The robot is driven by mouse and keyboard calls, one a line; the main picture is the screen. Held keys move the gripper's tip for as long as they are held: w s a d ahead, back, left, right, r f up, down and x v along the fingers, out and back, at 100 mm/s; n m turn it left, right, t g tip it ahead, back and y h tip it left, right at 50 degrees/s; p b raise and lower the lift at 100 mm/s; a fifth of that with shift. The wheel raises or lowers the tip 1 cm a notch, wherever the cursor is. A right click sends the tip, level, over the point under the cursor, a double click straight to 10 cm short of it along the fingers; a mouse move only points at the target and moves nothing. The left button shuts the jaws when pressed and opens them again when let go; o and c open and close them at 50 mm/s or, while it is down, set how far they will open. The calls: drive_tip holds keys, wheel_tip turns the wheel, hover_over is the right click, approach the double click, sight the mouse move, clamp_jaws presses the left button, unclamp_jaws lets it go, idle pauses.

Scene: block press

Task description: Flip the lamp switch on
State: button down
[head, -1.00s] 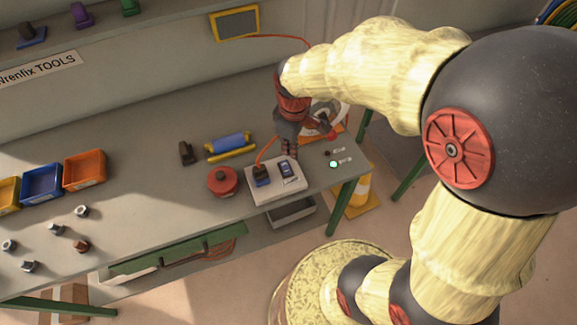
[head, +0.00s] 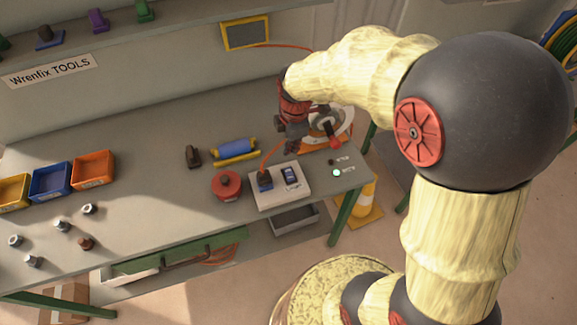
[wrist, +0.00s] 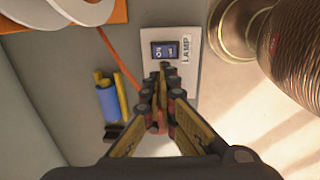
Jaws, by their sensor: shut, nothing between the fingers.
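In the head view the rocker (head: 291,175) sits on the pale box (head: 281,194) near the bench's right end. I cannot tell which side of the rocker is pressed in. My gripper (wrist: 163,68) is shut and empty, its fingertips overlapping the plate just below the rocker in the wrist view. In the head view my gripper (head: 291,148) is above and behind the box, and looks apart from it.
A lit indicator (head: 337,172) and a dark one (head: 331,161) are to the right.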

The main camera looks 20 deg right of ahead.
sight(290, 175)
drive_tip(key=f, duration=0.4)
drive_tip(key=w+f+b, duration=0.1)
drive_tip(key=f, duration=0.4)
drive_tip(key=w+f+b, duration=0.1)
drive_tip(key=f, duration=0.4)
drive_tip(key=shift+w+f+g+p, duration=0.25)
drive_tip(key=shift+g+p, duration=0.2)
drive_tip(key=shift+g, duration=0.05)
drive_tip(key=shift+s, duration=0.25)
drive_tip(key=shift+s+r, duration=0.1)
drive_tip(key=shift+s, duration=0.55)
